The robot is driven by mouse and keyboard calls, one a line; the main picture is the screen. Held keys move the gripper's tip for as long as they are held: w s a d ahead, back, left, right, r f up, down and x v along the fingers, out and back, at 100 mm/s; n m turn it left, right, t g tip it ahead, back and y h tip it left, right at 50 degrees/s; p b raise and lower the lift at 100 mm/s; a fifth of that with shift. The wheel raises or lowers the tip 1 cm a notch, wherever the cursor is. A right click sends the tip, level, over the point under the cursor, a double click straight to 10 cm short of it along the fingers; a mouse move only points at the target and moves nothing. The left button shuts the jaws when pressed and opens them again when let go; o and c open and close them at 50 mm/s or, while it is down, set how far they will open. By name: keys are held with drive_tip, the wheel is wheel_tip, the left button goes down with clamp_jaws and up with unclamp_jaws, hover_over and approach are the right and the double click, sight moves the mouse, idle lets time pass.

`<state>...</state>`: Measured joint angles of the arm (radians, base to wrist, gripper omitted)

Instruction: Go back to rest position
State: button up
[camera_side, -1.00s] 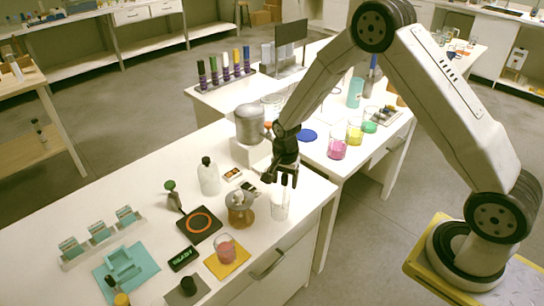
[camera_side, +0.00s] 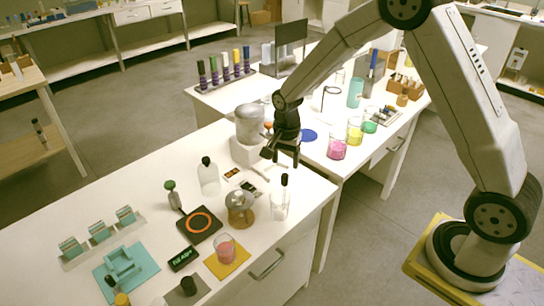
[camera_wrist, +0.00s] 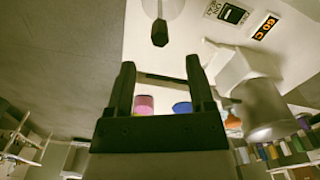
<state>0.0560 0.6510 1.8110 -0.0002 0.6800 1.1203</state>
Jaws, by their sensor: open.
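My gripper (camera_side: 281,158) is open and empty, above the right end of the front white table. In the wrist view its two dark fingers (camera_wrist: 160,88) stand apart with nothing between them. Below it in the side view, a clear glass beaker (camera_side: 280,206) holds a thin item with a black top (camera_side: 284,180). The gripper is clear of this item. In the wrist view the black top (camera_wrist: 159,33) shows beyond the fingertips.
A grey rounded device (camera_side: 248,124) stands close behind and left of my gripper. A white-bodied bottle (camera_side: 208,178) and a glass vessel on an amber base (camera_side: 239,208) stand nearby. Coloured beakers (camera_side: 337,149) are on the rear table. Space above the tables is free.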

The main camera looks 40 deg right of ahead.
drive_tip(key=shift+r, duration=0.1)
idle(0.4)
drive_tip(key=shift+s+a+r+n, duration=0.1)
drive_tip(key=shift+s+r+n, duration=0.2)
drive_tip(key=shift+s, duration=0.1)
drive_tip(key=s+a+r+n+t, duration=0.1)
drive_tip(key=s+r+n, duration=0.1)
drive_tip(key=s+n, duration=0.4)
drive_tip(key=s+a+r+n+t, duration=0.1)
drive_tip(key=s+r+n, duration=0.2)
drive_tip(key=s+n, duration=0.3)
drive_tip(key=s, duration=0.4)
drive_tip(key=shift+s+a+r+n+t, duration=0.15)
drive_tip(key=shift+r+n+t, duration=0.15)
drive_tip(key=shift+n, duration=0.1)
idle(0.6)
